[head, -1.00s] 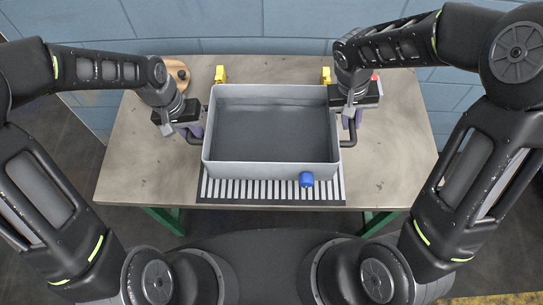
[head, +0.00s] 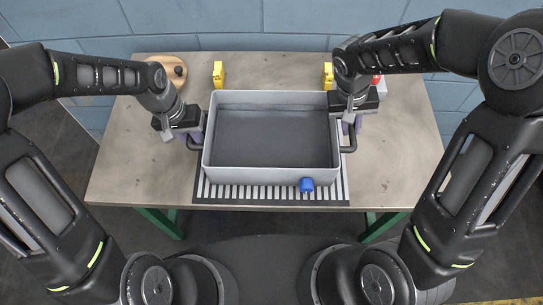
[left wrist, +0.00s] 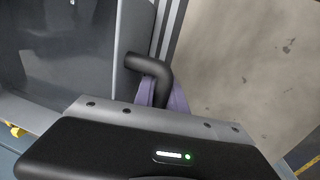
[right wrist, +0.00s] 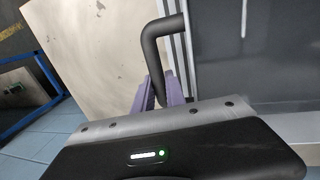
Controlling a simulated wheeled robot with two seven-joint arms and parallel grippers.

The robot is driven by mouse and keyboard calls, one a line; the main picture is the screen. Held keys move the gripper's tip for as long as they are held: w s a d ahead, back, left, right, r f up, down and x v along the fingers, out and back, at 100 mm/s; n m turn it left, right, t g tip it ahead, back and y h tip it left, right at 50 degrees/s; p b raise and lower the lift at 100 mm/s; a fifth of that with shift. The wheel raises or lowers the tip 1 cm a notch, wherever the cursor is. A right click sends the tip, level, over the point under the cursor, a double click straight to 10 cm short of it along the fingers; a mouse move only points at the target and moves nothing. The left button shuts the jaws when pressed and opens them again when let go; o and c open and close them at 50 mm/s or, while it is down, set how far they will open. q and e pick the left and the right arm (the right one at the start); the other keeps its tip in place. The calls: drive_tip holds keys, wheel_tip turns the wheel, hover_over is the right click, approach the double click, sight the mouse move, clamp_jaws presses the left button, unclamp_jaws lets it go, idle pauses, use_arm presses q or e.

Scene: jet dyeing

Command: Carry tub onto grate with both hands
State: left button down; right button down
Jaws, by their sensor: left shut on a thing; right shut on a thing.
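The grey tub (head: 270,172) is in the middle of the head view, over the striped grate (head: 250,192). The grate's slats show along the tub's front and right side. Whether the tub touches the grate cannot be told. My left gripper (head: 192,140) is shut on the tub's left black handle; its purple fingers (left wrist: 165,98) grip that handle (left wrist: 152,66) in the left wrist view. My right gripper (head: 350,128) is shut on the right handle (head: 351,146); its purple fingers (right wrist: 160,95) show around the handle in the right wrist view.
A blue piece (head: 307,185) shows at the tub's front. Two yellow blocks (head: 218,75) (head: 327,75) stand behind the tub. A round wooden board with a dark knob (head: 178,71) lies at the back left. The table (head: 125,165) is bare at both sides.

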use_arm(q)
drive_tip(key=c, duration=1.4)
unclamp_jaws()
drive_tip(key=shift+f, duration=0.15)
use_arm(e)
drive_tip(key=c, duration=1.4)
unclamp_jaws()
drive_tip(key=shift+f, duration=0.2)
use_arm(q)
drive_tip(key=shift+o, duration=0.2)
use_arm(e)
drive_tip(key=shift+o, duration=0.2)
use_arm(q)
wheel_tip(320, 180, up, 8)
drive_tip(key=a, duration=0.1)
drive_tip(key=shift+a, duration=0.3)
drive_tip(key=shift+f, duration=0.1)
use_arm(e)
drive_tip(key=shift+r, duration=0.1)
wheel_tip(320, 180, up, 12)
drive_tip(key=a, duration=0.2)
drive_tip(key=shift+a+f, duration=0.2)
drive_tip(key=shift+w, duration=0.1)
